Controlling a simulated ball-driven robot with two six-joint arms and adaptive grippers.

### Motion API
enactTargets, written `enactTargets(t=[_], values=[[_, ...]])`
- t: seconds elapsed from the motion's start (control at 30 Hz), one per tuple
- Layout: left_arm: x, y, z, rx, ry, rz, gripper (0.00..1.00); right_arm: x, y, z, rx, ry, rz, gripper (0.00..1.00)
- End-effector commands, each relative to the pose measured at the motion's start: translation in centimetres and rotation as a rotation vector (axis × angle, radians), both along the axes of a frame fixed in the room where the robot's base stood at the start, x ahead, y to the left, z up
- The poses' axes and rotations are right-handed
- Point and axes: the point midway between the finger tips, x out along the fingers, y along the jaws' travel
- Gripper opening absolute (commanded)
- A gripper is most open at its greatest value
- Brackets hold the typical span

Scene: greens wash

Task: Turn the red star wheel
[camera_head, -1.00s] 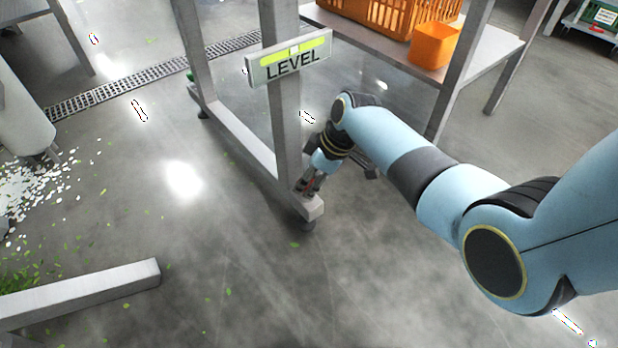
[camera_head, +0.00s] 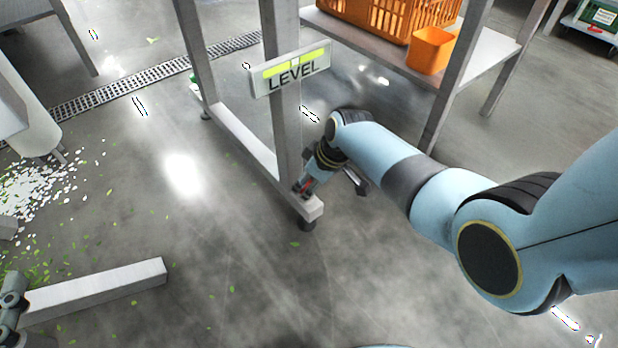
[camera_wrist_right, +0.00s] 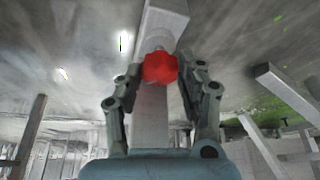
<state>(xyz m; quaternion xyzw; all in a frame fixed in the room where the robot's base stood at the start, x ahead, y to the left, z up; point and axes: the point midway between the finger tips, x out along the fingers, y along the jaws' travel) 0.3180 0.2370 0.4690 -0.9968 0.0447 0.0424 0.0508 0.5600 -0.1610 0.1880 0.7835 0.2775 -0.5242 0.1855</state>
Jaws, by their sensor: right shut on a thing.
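The red star wheel (camera_wrist_right: 160,67) shows in the right wrist view between the two fingers of my right gripper (camera_wrist_right: 158,78), at a pale metal beam. My right gripper is shut on it, with fingers along both sides. In the head view, my right gripper (camera_head: 307,186) is low at the foot of the metal stand, where only a little red shows. The LEVEL sign (camera_head: 292,72) with a yellow-green strip is on the stand's upright. Grey jointed links at the lower left edge look like part of my left gripper (camera_head: 12,298); its fingertips are not clear.
A shelf with an orange crate (camera_head: 392,14) and an orange bin (camera_head: 431,50) stands behind the arm. A drain grate (camera_head: 150,76) crosses the floor. A metal beam (camera_head: 100,290) lies at lower left, near scattered white and green bits. The floor in front is clear.

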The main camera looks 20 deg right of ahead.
Motion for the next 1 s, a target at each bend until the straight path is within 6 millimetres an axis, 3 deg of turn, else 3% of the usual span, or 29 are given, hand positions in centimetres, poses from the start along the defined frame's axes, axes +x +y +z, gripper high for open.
enactTargets(t=[0.1, 0.23, 0.63, 0.67, 0.7, 0.83, 1.0], values=[[-1.7, 0.3, -2.4, 0.000, 0.113, 0.013, 0.40, 0.1, 0.0, 0.2, -0.001, -0.002, -0.042, 0.06], [-3.1, 0.5, -4.3, 0.000, 0.194, 0.022, 0.40, 0.0, 0.0, 0.1, 0.000, -0.003, -0.072, 0.06], [-3.6, 0.5, -5.1, 0.000, 0.227, 0.025, 0.40, 0.0, 0.0, 0.0, 0.000, -0.001, -0.084, 0.06], [-3.6, 0.5, -5.1, 0.000, 0.227, 0.024, 0.40, 0.0, 0.0, 0.0, 0.000, -0.001, -0.084, 0.41], [-3.6, 0.5, -5.1, 0.000, 0.227, 0.024, 0.40, 0.0, 0.0, 0.0, 0.000, -0.001, -0.084, 0.46], [-3.6, 0.5, -5.1, 0.000, 0.226, 0.024, 0.40, 0.0, 0.0, 0.0, 0.000, -0.001, -0.084, 0.62], [-3.6, 0.5, -5.1, 0.000, 0.226, 0.024, 0.40, 0.0, 0.0, 0.0, 0.000, -0.001, -0.083, 0.62]])
